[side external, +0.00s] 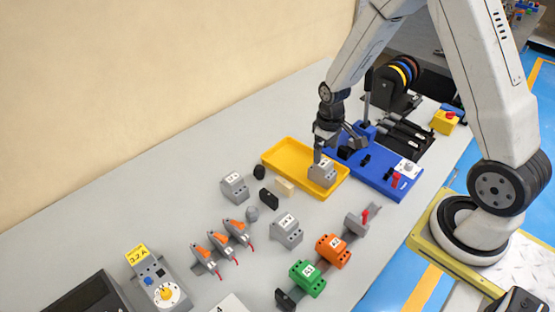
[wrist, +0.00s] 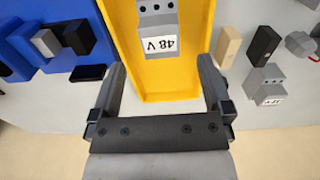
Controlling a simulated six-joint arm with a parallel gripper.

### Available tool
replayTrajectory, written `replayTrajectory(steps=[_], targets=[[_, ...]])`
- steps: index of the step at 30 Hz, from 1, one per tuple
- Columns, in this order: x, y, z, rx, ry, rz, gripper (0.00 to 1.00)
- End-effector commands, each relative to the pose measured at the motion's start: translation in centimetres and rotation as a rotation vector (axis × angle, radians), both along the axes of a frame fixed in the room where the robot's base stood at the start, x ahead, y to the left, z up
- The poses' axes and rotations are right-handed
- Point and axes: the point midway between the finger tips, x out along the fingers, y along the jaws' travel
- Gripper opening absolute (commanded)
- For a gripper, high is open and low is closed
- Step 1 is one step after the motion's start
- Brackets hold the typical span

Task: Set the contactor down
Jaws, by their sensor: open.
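The grey contactor (side external: 322,173) with a white label sits in the yellow tray (side external: 275,163), toward the tray's right end. In the wrist view the contactor (wrist: 157,8) is at the top edge, partly cut off, and its label reads 48 V upside down. My gripper (side external: 326,142) is just above the contactor in the side view. In the wrist view my gripper (wrist: 163,78) is open, its two fingers wide apart with nothing between the tips. The contactor appears beyond the fingertips; the exact gap is hard to tell.
A blue bending fixture (side external: 375,178) stands right beside the tray. Two similar grey blocks (side external: 234,188) (side external: 287,231), small black and beige blocks (side external: 284,187) and orange-handled tools (side external: 221,243) lie to the left and front. A rail holds green (side external: 307,278) and orange (side external: 333,251) devices.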

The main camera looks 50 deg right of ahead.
Motion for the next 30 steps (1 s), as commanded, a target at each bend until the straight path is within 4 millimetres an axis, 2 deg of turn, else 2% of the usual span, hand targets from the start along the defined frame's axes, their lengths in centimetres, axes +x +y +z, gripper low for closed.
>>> replayTrajectory(steps=[6, 12, 30], targets=[[0.0, 0.0, 2.3, -0.001, -0.002, 0.000, 1.00], [0.0, 0.0, 3.3, 0.000, 0.000, 0.000, 1.00], [0.0, 0.0, 3.5, 0.000, 0.001, 0.000, 1.00]])
